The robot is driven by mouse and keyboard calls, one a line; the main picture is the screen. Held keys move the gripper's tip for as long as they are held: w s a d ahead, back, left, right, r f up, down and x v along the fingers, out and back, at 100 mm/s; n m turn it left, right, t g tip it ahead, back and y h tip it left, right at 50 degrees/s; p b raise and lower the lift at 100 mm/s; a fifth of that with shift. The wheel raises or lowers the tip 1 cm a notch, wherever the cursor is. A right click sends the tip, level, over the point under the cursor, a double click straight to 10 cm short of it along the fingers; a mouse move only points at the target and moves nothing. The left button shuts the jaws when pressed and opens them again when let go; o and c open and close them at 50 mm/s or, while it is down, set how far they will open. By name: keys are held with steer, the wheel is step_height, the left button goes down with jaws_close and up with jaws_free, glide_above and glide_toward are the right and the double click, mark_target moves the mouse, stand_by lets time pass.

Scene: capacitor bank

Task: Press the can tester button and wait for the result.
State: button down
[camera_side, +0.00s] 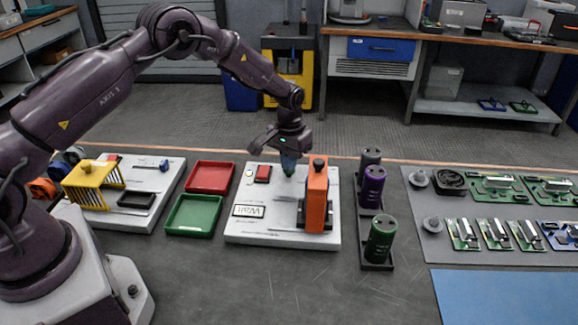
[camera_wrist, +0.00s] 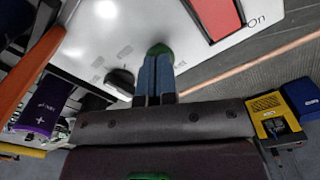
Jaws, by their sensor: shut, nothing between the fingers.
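The can tester is a white panel (camera_side: 262,236) in mid-table, with a red rocker switch (camera_side: 263,174), an orange clamp-like part (camera_side: 317,200) with a black knob, and a display (camera_side: 249,211) reading "Wait". My gripper (camera_side: 288,165) is shut and empty, pointing down over the panel's back edge. In the wrist view its blue-grey fingers (camera_wrist: 157,68) meet a round green button (camera_wrist: 158,49), mostly hidden by the fingertips. They appear to touch it; how far it is pressed cannot be told. The red switch (camera_wrist: 212,14), beside the word "On", shows there too.
A grey, a purple (camera_side: 373,188) and a green can (camera_side: 381,238) stand in black holders right of the tester. A red tray (camera_side: 211,163) and green tray (camera_side: 194,231) lie left, beside another panel with a yellow frame (camera_side: 93,187). Circuit boards lie far right. The front table is clear.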

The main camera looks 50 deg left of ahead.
steer(key=shift+r, duration=3.15)
steer(key=shift+f, duration=0.1)
steer(key=s, duration=0.3)
steer(key=shift+s+d+f+g, duration=0.1)
steer(key=shift+d+f+g, duration=0.1)
steer(key=shift+f+g, duration=0.2)
steer(key=s+d+r+m+t, duration=0.1)
steer(key=s+d+r+t, duration=0.1)
steer(key=s+r, duration=1)
steer(key=s+d+r+m+t, duration=0.2)
steer(key=s+d+r+t, duration=0.1)
steer(key=s+r, duration=0.9)
steer(key=s+t, duration=0.1)
steer(key=s, duration=0.3)
steer(key=shift+s+d+r, duration=0.25)
steer(key=shift+s+r, duration=0.05)
